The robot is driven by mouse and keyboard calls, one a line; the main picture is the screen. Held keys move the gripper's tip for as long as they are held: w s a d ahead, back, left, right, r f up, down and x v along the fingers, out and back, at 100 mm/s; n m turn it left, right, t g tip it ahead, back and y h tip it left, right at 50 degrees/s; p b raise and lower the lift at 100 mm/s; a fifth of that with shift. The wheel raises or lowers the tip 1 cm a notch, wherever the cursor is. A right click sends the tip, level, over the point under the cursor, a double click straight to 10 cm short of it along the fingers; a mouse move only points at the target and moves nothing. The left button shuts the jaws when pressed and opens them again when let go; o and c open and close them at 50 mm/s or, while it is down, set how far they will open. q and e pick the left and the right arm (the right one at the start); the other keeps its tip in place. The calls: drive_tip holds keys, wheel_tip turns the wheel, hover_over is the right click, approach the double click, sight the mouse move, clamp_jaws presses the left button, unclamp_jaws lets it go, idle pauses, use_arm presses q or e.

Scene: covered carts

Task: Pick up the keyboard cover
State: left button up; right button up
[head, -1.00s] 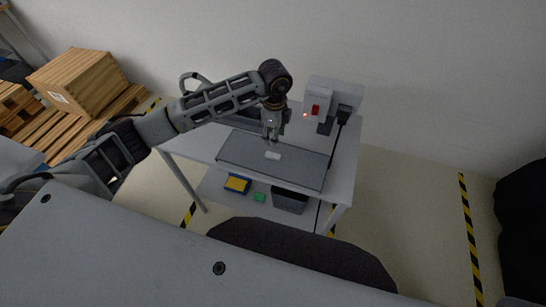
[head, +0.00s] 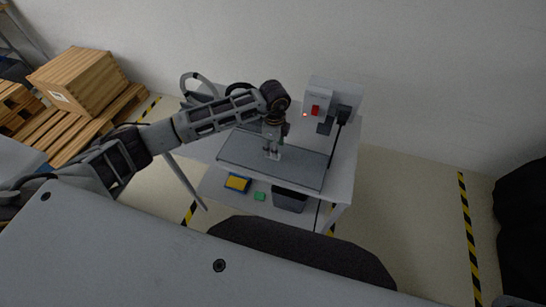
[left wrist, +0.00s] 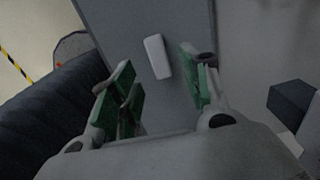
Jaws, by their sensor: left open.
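The keyboard cover (head: 300,170) is a flat dark grey slab on the top of the white cart. A small pale handle block sits on its middle; it shows in the left wrist view as a white bar (left wrist: 157,56). My left gripper (head: 273,154) points down over the handle, and its fingers hide most of it in the head view. In the left wrist view the green-padded fingers (left wrist: 162,85) are open, with the handle between and beyond them. I cannot tell whether they touch it. My right gripper is out of view.
A grey box with a red switch (head: 315,110) and dark cable stands at the cart's back right. The lower shelf holds a blue-yellow box (head: 238,183), a green block (head: 260,196) and a dark bin (head: 290,199). Wooden crates (head: 77,80) are at left.

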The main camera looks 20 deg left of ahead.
use_arm(q)
drive_tip(key=shift+a+f+p, duration=0.15)
drive_tip(key=shift+f+p, duration=0.15)
drive_tip(key=shift+f, duration=0.45)
drive_tip(key=shift+f+p, duration=0.3)
drive_tip(key=shift+f, duration=1.3)
drive_tip(key=shift+c, duration=0.2)
clamp_jaws()
drive_tip(key=shift+r, duration=0.15)
wheel_tip(320, 180, up, 28)
drive_tip(key=b, duration=0.3)
